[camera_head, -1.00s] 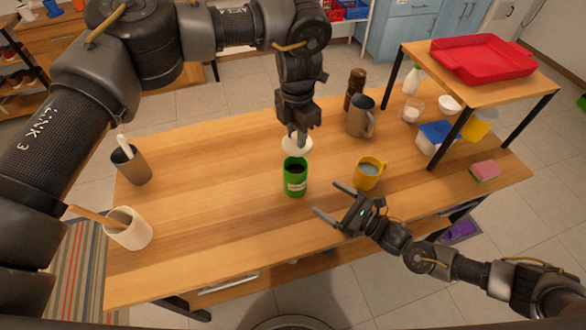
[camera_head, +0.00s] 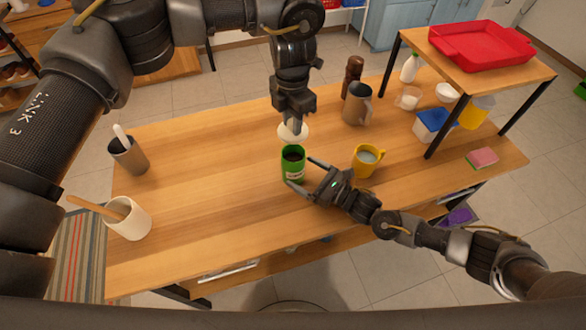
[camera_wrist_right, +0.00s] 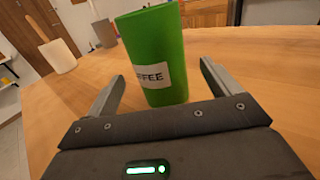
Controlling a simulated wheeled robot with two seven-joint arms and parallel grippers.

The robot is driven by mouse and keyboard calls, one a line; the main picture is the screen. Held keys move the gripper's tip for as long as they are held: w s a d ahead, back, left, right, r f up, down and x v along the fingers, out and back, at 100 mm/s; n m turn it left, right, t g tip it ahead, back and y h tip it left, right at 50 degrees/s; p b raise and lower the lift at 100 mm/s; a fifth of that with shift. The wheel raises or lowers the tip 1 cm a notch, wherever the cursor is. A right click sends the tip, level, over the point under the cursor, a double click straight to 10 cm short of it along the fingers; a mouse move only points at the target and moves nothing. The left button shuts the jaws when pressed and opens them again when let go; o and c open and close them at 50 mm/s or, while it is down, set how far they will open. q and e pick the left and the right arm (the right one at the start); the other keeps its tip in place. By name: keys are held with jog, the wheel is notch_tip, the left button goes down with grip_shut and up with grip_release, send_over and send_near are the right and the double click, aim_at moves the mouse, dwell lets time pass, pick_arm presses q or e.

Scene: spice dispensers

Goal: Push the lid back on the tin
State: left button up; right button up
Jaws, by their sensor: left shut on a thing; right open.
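The green coffee tin (camera_head: 293,166) stands upright and open-topped near the middle of the table, with dark contents. Its label reads partly "FFEE" in the right wrist view (camera_wrist_right: 158,60). My left gripper (camera_head: 292,122) is shut on a pale round lid (camera_head: 293,133), held just behind and above the tin, apart from its rim. My right gripper (camera_head: 300,172) is open, its fingers pointing at the tin from the right front. In the right wrist view, the tin stands between and just beyond the open fingers (camera_wrist_right: 160,92); I cannot tell whether they touch it.
A yellow mug (camera_head: 366,160) stands close right of the tin. A grey pitcher (camera_head: 357,105) and brown grinder (camera_head: 352,76) stand behind. Two utensil holders, grey (camera_head: 128,156) and white (camera_head: 128,220), are at the left. The wooden table (camera_head: 210,170) is clear between them and the tin.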

aim_at(294, 167)
jog(key=shift+x, duration=2.05)
jog(key=c, duration=1.5)
pick_arm(q)
jog(key=shift+f, duration=2.5)
jog(key=shift+f, duration=0.1)
jog(key=shift+f, duration=0.75)
jog(key=shift+f, duration=0.65)
